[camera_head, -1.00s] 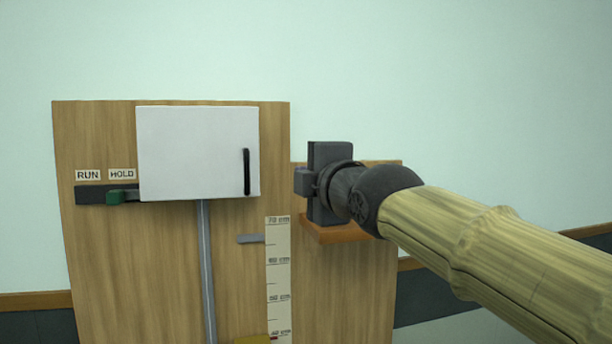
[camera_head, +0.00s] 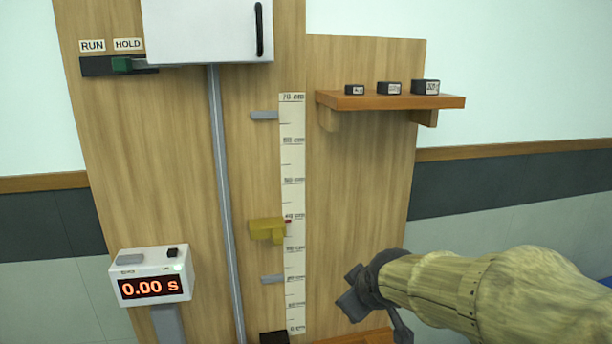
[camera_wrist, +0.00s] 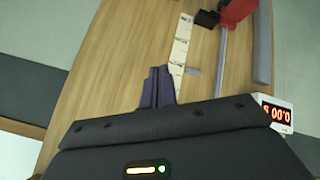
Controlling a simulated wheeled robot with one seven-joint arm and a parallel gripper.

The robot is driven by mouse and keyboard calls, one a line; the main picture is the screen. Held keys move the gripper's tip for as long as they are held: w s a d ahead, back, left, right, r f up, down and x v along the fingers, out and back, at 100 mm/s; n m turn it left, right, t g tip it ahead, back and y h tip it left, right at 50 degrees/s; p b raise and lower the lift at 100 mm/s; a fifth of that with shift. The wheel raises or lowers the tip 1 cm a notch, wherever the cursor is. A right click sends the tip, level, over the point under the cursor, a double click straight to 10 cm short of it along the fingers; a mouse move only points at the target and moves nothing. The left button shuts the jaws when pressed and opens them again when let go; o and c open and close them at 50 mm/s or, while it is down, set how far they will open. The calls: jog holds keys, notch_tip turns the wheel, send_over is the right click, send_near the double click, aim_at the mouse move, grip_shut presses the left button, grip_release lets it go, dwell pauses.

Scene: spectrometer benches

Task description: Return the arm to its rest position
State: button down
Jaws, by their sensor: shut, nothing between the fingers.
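My gripper (camera_head: 357,296) is at the lower right of the head view, in front of the wooden board (camera_head: 345,180) and below the shelf. My arm comes in from the right edge. In the wrist view my gripper (camera_wrist: 158,85) shows its dark fingers together, with nothing between them. The fingers point toward the board near the ruler strip (camera_wrist: 180,50). No object is held.
A shelf (camera_head: 385,102) carries three small dark blocks. A white box (camera_head: 205,30), a green slider (camera_head: 122,65), a metal rod (camera_head: 224,200), a yellow bracket (camera_head: 266,229) and a timer (camera_head: 152,277) reading 0.00 s are on or before the board.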

jog(key=s+d+f+m+g+b, duration=0.2)
jog(key=s+f+m, duration=0.2)
jog(key=f, duration=0.6)
jog(key=s+d+f+m+g+h+b, duration=0.1)
jog(key=s+d+f+m+g+b, duration=0.1)
jog(key=s+f, duration=0.7)
jog(key=shift+s+d+f+m+g+b, duration=0.3)
jog(key=shift+d+f+m+g, duration=0.45)
jog(key=shift+m, duration=0.35)
jog(key=shift+a, duration=0.1)
